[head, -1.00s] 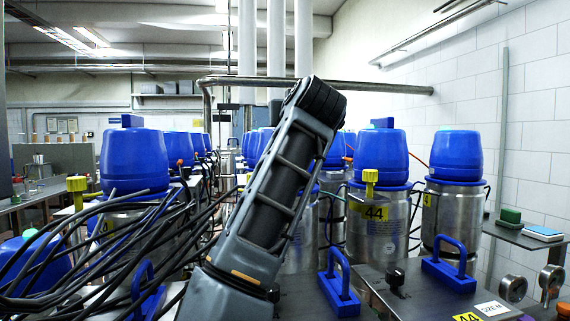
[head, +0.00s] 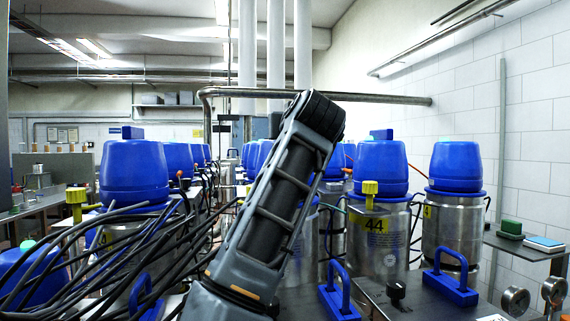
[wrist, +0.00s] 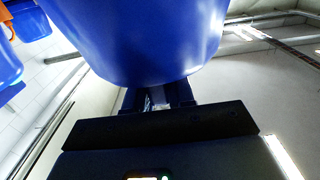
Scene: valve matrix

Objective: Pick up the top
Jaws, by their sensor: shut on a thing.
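In the wrist view a large smooth blue top (wrist: 150,35) fills the upper middle, close to the camera. My gripper (wrist: 158,98) is at its lower edge, with dark fingers shut on it; the exact contact is partly hidden by the top. In the head view my arm leans up through the middle, and its gripper end and the held top cannot be made out. Other blue tops sit on steel canisters: one at left (head: 134,170), one on the canister marked 44 (head: 380,166), and one at right (head: 457,166).
A tangle of black cables (head: 110,245) spreads at the left. Gauges (head: 515,300) are at the lower right. A horizontal pipe (head: 380,98) crosses behind my arm. The room above the canisters is mostly clear.

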